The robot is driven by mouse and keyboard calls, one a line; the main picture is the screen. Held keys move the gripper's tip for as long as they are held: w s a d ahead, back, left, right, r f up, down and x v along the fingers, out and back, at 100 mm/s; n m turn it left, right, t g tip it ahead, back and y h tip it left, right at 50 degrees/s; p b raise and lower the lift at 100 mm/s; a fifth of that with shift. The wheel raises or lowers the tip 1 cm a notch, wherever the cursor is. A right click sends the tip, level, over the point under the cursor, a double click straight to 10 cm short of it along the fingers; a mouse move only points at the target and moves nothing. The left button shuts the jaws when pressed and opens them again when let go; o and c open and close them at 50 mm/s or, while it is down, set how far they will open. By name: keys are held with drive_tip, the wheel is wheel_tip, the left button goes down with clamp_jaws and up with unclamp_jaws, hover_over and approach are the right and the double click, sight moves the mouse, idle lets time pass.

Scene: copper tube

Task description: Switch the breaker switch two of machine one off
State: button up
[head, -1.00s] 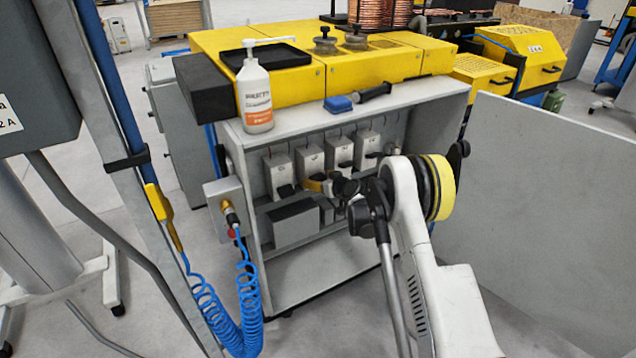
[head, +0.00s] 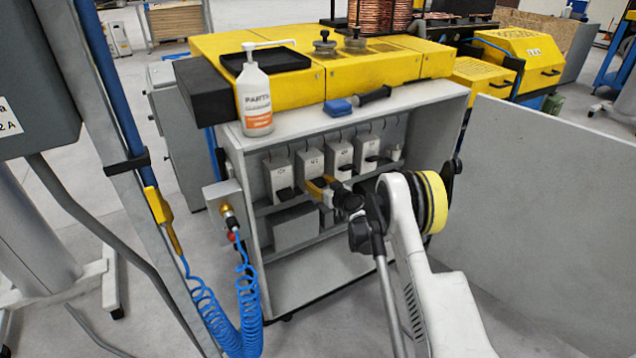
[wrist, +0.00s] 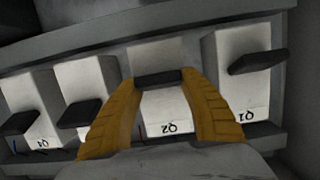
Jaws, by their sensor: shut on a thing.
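The breaker labelled Q2 (head: 309,162) is second from the left in a row of pale breaker boxes inside the open grey cabinet. In the wrist view, Q2 (wrist: 165,105) appears upside down between my gripper's (wrist: 159,82) two yellow fingers. The fingertips are shut on the two ends of its dark switch lever (wrist: 159,77). In the head view, my gripper (head: 320,188) is at the lower part of Q2, and the lever is hidden behind the fingers.
Q1 (head: 278,174) is close on the left, its lever (wrist: 258,62) sticking out. More breakers (head: 340,155) stand to the right. A grey panel (head: 550,185) stands at right.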

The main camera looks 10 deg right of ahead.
drive_tip(key=shift+f+t, duration=0.15)
drive_tip(key=shift+t, duration=0.25)
drive_tip(key=o, duration=1.2)
drive_tip(key=v, duration=1.2)
